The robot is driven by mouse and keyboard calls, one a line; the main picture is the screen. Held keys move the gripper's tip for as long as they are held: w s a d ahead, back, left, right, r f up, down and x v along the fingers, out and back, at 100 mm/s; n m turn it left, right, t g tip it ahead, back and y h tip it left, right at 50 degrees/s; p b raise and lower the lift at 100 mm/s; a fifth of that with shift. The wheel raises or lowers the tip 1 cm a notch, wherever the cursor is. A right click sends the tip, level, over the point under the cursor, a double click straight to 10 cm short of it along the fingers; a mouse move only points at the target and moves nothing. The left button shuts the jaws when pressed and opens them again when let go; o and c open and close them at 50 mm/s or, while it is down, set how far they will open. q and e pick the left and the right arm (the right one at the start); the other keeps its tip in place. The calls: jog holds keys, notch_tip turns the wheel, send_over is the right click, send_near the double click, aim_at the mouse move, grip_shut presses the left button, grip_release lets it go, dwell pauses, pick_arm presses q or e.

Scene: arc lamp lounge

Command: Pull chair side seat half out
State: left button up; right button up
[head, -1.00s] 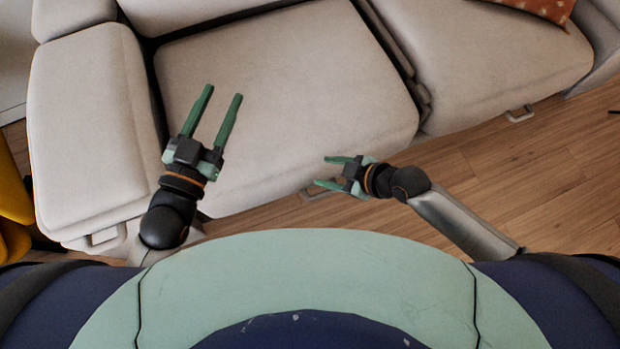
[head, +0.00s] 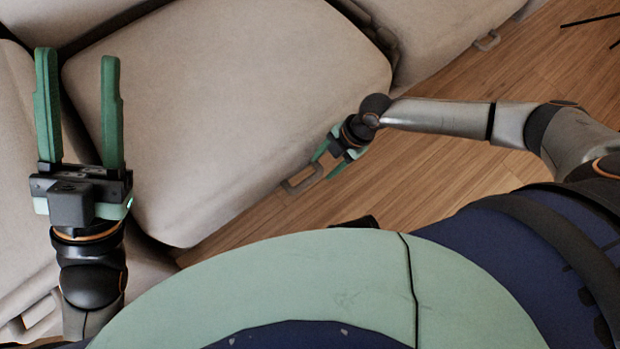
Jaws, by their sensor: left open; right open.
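The beige sofa's seat cushion section (head: 230,110) lies in front of me in the head view, with a grey loop handle (head: 302,180) low on its front edge. My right gripper (head: 325,164) is open at that handle, its fingers on either side of or just beside the loop; I cannot tell whether they touch it. My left gripper (head: 78,105) is open and empty, raised over the left part of the sofa near the gap beside the seat. Its fingers point away from me.
Another seat section (head: 440,30) with its own handle (head: 487,40) is at the upper right. A further handle (head: 35,318) shows at the lower left. Wooden floor (head: 440,170) is open to the right, with thin dark legs (head: 590,20) at the far right edge.

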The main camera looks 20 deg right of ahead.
aim_at(310, 181)
pick_arm(q)
jog(key=f+b, duration=0.2)
jog(key=f, duration=0.1)
jog(key=f+b, duration=0.1)
jog(key=shift+w+d+f, duration=0.1)
jog(key=shift+d+f, duration=0.2)
jog(key=shift+f, duration=0.05)
pick_arm(e)
jog(key=x, duration=0.8)
jog(key=shift+w+a+f, duration=0.1)
jog(key=shift+f, duration=0.05)
grip_shut()
dwell(0.4)
